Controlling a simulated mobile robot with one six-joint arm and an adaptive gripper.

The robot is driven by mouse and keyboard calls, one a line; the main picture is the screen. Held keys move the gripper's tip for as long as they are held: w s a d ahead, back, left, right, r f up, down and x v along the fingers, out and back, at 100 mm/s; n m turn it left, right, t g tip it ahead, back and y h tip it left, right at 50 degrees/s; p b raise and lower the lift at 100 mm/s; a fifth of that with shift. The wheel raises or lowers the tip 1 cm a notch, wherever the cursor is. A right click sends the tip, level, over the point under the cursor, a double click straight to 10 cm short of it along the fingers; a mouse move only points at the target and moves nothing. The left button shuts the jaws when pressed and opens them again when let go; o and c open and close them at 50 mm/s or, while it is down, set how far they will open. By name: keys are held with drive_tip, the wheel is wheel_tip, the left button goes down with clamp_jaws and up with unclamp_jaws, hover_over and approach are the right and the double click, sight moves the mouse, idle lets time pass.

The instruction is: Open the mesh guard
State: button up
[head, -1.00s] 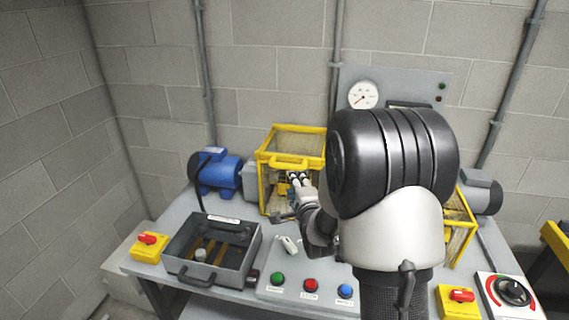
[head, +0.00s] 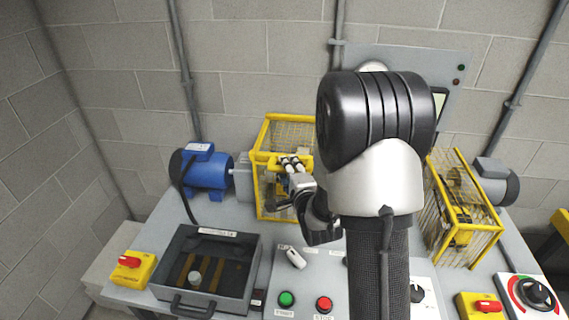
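A yellow-framed mesh guard (head: 262,188) stands at the back middle of the bench, left of my arm. A yellow handle (head: 268,158) is on its front upper edge. The guard looks closed, though my arm covers its right side. My gripper (head: 291,164) is at the handle, its pale fingertips overlapping the bar. I cannot tell whether the fingers grip the handle or only touch it. A second yellow mesh guard (head: 466,214) stands to the right of my arm.
A blue motor (head: 205,172) is left of the guard, and a grey motor (head: 495,182) is at right. In front are an open grey tray (head: 250,270), a button panel (head: 305,283) and yellow switch boxes (head: 133,270). A grey panel (head: 455,66) is on the wall behind.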

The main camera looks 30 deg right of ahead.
drive_tip(key=shift+s, duration=0.1)
drive_tip(key=shift+c, duration=0.4)
clamp_jaws()
idle(0.4)
